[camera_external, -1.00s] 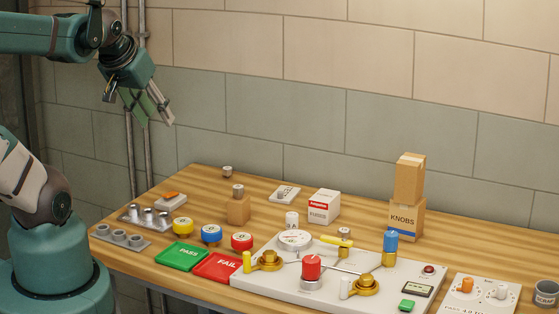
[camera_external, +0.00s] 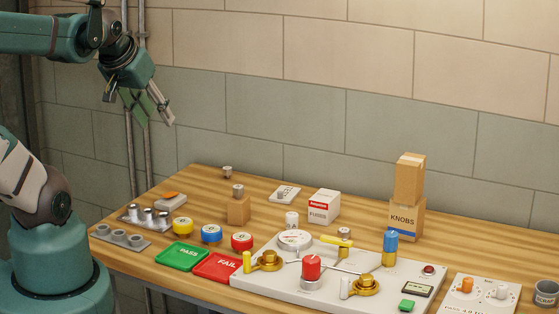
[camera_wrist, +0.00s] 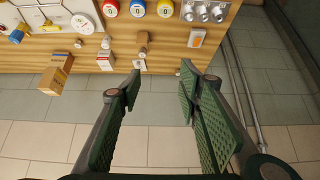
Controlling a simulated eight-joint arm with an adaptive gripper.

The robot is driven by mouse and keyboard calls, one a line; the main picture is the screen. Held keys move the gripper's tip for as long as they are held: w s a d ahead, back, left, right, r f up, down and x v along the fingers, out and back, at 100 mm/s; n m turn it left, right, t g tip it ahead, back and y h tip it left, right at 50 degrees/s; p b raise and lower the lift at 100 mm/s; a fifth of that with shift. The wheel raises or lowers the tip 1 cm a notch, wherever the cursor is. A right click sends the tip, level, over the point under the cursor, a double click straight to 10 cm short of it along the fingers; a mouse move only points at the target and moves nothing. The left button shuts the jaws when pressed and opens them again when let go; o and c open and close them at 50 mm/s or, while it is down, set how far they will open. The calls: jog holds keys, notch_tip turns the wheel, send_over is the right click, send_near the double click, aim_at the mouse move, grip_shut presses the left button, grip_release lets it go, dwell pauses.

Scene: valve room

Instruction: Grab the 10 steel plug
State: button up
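Several steel plugs (camera_external: 147,214) stand upright in a grey rack (camera_external: 126,217) at the left end of the bench. In the wrist view these steel plugs (camera_wrist: 203,14) are at the top right, near the bench edge. Any number on them is too small to read, so I cannot tell which is the 10. My gripper (camera_external: 150,112) is high above the bench's left end, well apart from the plugs. In the wrist view my gripper (camera_wrist: 160,88) is open, with nothing between its fingers.
A wooden block (camera_external: 238,209) carries a small metal knob. The valve panel (camera_external: 255,291) fills the front right.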

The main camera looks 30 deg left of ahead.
jog(key=shift+o, duration=0.5)
jog(key=shift+w, duration=0.1)
jog(key=m+g+b, duration=0.3)
jog(key=m+g, duration=0.4)
jog(key=m, duration=1.2)
send_over(227, 168)
notch_tip(227, 168, down, 26)
jog(key=shift+r, duration=0.15)
jog(key=shift+w+f, duration=0.1)
jog(key=shift+f, duration=0.4)
